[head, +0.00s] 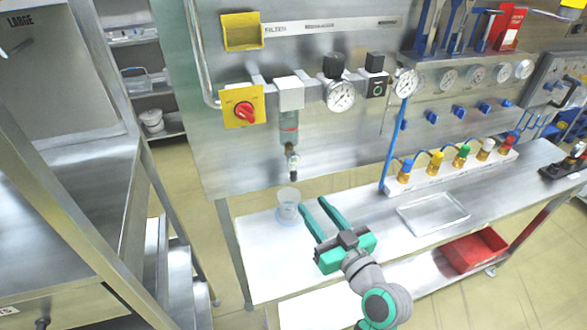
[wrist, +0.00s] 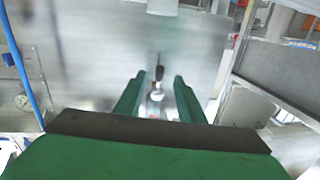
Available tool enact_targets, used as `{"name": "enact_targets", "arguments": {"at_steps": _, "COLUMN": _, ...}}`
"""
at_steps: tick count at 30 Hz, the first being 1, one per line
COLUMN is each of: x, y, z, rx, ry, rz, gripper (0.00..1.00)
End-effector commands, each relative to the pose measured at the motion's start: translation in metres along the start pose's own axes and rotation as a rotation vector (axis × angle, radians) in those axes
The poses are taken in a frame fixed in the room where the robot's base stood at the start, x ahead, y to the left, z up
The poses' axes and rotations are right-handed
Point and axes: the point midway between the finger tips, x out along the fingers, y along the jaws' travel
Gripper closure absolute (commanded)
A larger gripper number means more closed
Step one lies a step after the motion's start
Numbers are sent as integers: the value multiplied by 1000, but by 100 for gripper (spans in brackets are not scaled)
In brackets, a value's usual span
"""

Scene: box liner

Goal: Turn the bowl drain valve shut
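The clear filter bowl (head: 289,125) hangs under a grey housing on the upright steel panel. Its small drain valve (head: 292,160), metal with a dark part, is at the bowl's lower end. In the wrist view, the drain valve (wrist: 157,94) shows between my finger lines, beyond the tips; the dark part points up in that picture. My gripper (head: 315,203), with two green fingers, is open and empty. In the head view it is below and right of the valve, over the bench. I cannot tell which way the valve handle is turned.
A clear cup (head: 288,207) stands on the bench (head: 262,262) below the valve, close left of my fingers. A blue hose (head: 395,145) runs down to the right. A clear tray (head: 433,214) lies on the bench. A red knob (head: 244,112) and gauge (head: 340,95) sit above.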

Motion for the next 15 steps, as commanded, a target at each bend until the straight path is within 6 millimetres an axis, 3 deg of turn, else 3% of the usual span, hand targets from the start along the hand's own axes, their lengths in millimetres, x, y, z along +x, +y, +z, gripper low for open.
{"name": "enact_targets", "arguments": {"at_steps": 3, "x": 2, "y": 0, "z": -16, "rx": -31, "ry": 10, "rz": -32, "gripper": 64}}
{"name": "enact_targets", "arguments": {"at_steps": 8, "x": 9, "y": -2, "z": -21, "rx": -42, "ry": 13, "rz": -50, "gripper": 64}}
{"name": "enact_targets", "arguments": {"at_steps": 15, "x": 46, "y": -6, "z": -21, "rx": -41, "ry": 12, "rz": -54, "gripper": 64}}
